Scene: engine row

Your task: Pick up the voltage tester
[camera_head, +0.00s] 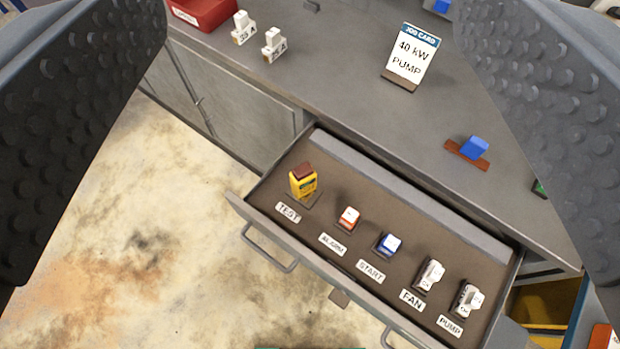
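The voltage tester (303,182) is a small yellow device with a brown top. It stands at the left end of the open drawer (345,255), behind a label reading TEST (288,212). My gripper (310,150) shows as two dark, dimpled fingers at the left and right edges of the view. The fingers are wide apart with nothing between them near the camera. The tester is beyond them, near the middle of the gap, and not touched.
The drawer also holds a red-and-white block (348,218), a blue block (389,245) and white blocks labelled FAN (430,274) and PUMP (468,299). On the grey worktop (330,75) stand a job card (411,55), a blue block (474,147), white fuses (274,45) and a red bin (205,12).

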